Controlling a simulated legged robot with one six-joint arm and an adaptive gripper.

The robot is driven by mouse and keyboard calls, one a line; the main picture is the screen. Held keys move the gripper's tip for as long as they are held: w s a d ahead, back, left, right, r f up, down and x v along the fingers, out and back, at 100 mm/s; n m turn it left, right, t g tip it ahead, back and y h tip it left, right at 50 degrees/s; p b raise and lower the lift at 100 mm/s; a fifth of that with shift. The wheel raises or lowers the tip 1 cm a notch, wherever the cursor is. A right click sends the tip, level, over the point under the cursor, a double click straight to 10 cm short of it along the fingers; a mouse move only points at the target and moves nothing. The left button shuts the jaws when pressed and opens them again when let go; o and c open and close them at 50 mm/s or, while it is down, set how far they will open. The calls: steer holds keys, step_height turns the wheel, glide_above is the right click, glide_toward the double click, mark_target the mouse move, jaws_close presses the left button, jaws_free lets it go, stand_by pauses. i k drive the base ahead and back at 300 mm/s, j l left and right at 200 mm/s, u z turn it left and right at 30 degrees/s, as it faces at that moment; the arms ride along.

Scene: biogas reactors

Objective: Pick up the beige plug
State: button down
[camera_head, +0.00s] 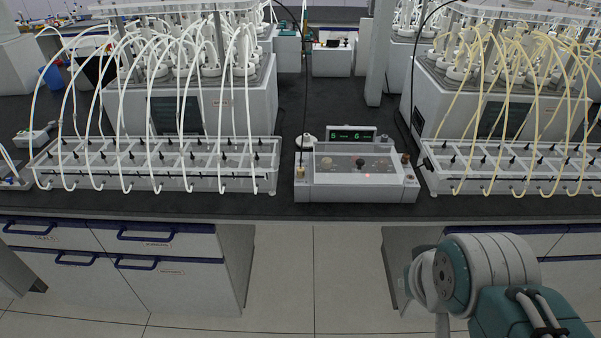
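A small beige plug-like piece (300,171) stands upright at the front left corner of a white device with a clear cover (350,192). A thin dark cable rises from around it. A brownish knob-like piece (406,158) sits at the device's right end; I cannot tell for sure which of the two is the plug. My arm shows at the lower right, below the bench edge and apart from the device. I cannot make out my gripper's fingers in this view.
Clear racks with white tubes (150,184) and yellowish tubes (515,188) flank the device closely. Behind it is a small green-lit display (351,134). Drawer cabinets (165,272) stand under the dark bench, with open floor (310,275) between them. Hanging cables cross above the bench.

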mark_target(300, 170)
steer(key=i+u, duration=0.3)
steer(key=i, duration=0.25)
steer(key=i+l+u, duration=0.1)
steer(key=i+u, duration=0.2)
steer(key=i, duration=0.3)
